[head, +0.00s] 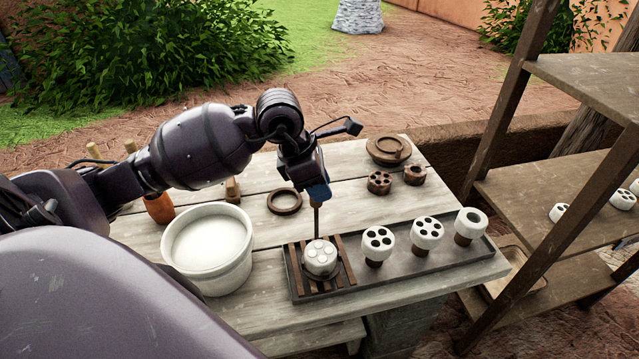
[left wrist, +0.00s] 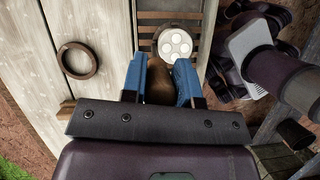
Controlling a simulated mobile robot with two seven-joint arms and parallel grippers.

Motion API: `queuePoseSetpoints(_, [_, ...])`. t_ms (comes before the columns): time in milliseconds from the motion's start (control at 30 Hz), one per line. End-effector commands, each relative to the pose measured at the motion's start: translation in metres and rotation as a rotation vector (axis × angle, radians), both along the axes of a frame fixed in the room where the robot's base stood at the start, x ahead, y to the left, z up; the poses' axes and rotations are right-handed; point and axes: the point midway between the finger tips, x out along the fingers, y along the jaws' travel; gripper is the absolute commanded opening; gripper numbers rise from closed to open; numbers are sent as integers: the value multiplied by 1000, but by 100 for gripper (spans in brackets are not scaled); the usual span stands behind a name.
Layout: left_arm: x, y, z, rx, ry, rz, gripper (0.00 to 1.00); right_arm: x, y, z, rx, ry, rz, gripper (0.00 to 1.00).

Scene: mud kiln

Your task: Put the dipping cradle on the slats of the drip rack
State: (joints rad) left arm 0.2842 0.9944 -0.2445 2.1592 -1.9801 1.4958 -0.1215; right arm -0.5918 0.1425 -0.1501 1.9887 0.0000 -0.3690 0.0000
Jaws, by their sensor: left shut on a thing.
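My left gripper (head: 318,192) is shut on the upright brown handle of the dipping cradle (head: 317,222). The handle top also shows between the blue fingers in the left wrist view (left wrist: 159,86). At its foot, a white-coated piece (head: 320,258) with several round marks on top sits over the slats of the drip rack (head: 297,268). The piece shows just ahead of the fingers in the left wrist view (left wrist: 175,44). The piece hides the cradle's lower part, so I cannot tell whether it touches the slats.
A white bucket (head: 243,265) of pale liquid stands left of the rack. Several white-topped pieces (head: 378,243) stand on the long tray to the right. A brown ring (head: 284,201) and small brown pieces (head: 379,182) lie behind. Wooden shelves (head: 545,190) rise at right.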

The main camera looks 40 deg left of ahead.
Motion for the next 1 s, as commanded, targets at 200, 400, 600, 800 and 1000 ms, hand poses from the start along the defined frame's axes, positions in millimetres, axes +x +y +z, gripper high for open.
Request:
queuePoseSetpoints(200, [0, 0, -1, 0, -1, 0, 0, -3, -1, -3, -1, 6, -1, 98])
queuePoseSetpoints(400, [0, 0, -2, 1, -1, 0, 49, -8, -1, -6, 0, 16, -4, 98])
queuePoseSetpoints(600, [0, 0, -2, 0, 0, 0, 53, -10, -2, -7, -1, 20, -5, 98])
queuePoseSetpoints(800, [0, 0, 3, -1, -2, 0, 53, -7, -1, -1, 0, 12, -5, 98])
queuePoseSetpoints(1000, [-7, 9, 28, 4, -4, -1, 53, -2, 0, 2, 0, 1, -1, 98])
